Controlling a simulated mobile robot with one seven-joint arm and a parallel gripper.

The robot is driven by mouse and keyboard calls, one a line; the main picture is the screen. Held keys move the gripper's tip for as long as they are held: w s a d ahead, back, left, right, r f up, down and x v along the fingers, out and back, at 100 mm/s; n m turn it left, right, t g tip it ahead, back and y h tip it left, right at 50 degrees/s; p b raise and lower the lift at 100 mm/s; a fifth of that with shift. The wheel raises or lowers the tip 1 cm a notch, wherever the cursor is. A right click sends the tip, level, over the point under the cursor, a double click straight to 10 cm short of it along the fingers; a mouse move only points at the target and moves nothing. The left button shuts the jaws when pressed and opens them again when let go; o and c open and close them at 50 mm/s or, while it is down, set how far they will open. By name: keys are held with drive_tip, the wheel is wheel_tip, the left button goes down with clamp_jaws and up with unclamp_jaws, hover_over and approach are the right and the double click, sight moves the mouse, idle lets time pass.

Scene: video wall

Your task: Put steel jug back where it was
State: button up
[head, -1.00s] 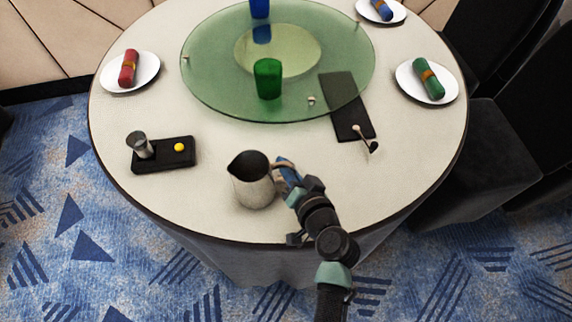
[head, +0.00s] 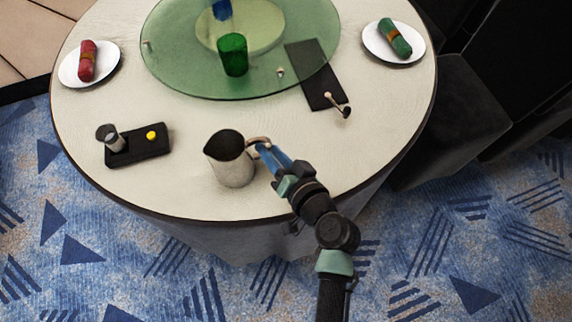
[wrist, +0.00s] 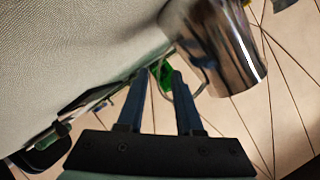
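The steel jug (head: 231,165) is upright on the near part of the round table, its handle to the right. In the wrist view the jug (wrist: 222,45) is at the upper right. My gripper (head: 264,151) is at the handle from the right. In the wrist view its two blue fingers (wrist: 159,74) are apart, with the thin handle loop by their tips. The gap looks wider than the handle, so it does not appear clamped.
A black tray (head: 160,143) with a metal cup (head: 110,138) and yellow ball (head: 151,135) lies left of the jug. Behind are a green glass turntable (head: 180,75), a green cup (head: 233,55) and a dark mat (head: 312,75). Bare tabletop surrounds the jug.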

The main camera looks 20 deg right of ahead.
drive_tip(key=v, duration=0.7)
drive_tip(key=shift+s+r, duration=0.1)
drive_tip(key=shift+s, duration=0.2)
drive_tip(key=w+a+r+n+t, duration=0.15)
drive_tip(key=w+r, duration=0.25)
drive_tip(key=r, duration=0.5)
drive_tip(key=w+r+n+t+h, duration=0.15)
drive_tip(key=w+r, duration=0.25)
drive_tip(key=r, duration=0.6)
drive_tip(key=w+a+r+n+t, duration=0.15)
drive_tip(key=w+r, duration=0.25)
drive_tip(key=r, duration=0.5)
drive_tip(key=s+a+r+t, duration=0.2)
drive_tip(key=s+r+t, duration=0.1)
drive_tip(key=r, duration=0.7)
drive_tip(key=s+a+r+t+h, duration=0.1)
drive_tip(key=s+a+r+t, duration=0.1)
drive_tip(key=r, duration=0.7)
drive_tip(key=s+a+r+t+h, duration=0.1)
drive_tip(key=s+r+t, duration=0.3)
drive_tip(key=r, duration=0.6)
drive_tip(key=shift+s+a+r+n, duration=0.35)
drive_tip(key=shift+s+a+n, duration=0.1)
drive_tip(key=shift+s, duration=0.55)
wheel_tip(320, 180, up, 13)
drive_tip(key=p, duration=1.2)
drive_tip(key=shift+p, duration=0.4)
drive_tip(key=shift+f, duration=0.1)
